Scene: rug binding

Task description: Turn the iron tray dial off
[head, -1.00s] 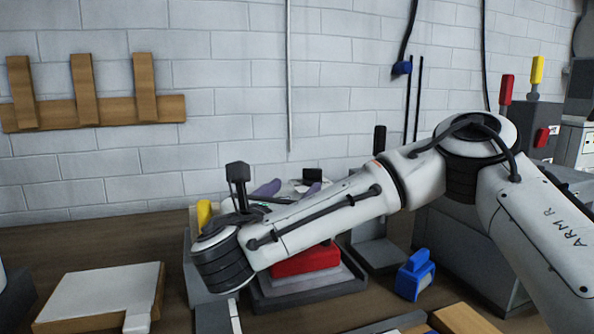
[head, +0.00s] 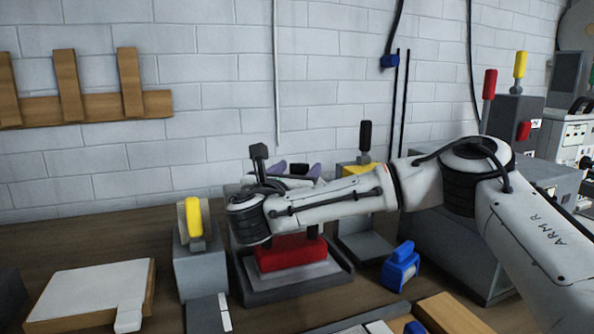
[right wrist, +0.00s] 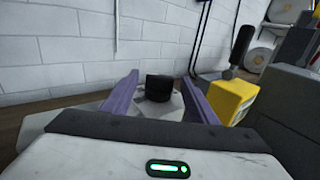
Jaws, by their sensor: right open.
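The fingers are open, one on each side, with a gap to the knob. In the head view my right gripper (head: 298,170) shows behind my forearm, its purple fingertips by the wall. A grey tray (head: 300,292) with a red block (head: 285,254) on it sits below my forearm, which partly covers them. My left gripper is not in view.
A yellow box with a black handle (right wrist: 232,97) stands close right of the right gripper. A blue object (head: 401,268) and a white-topped board (head: 95,292) lie on the table.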

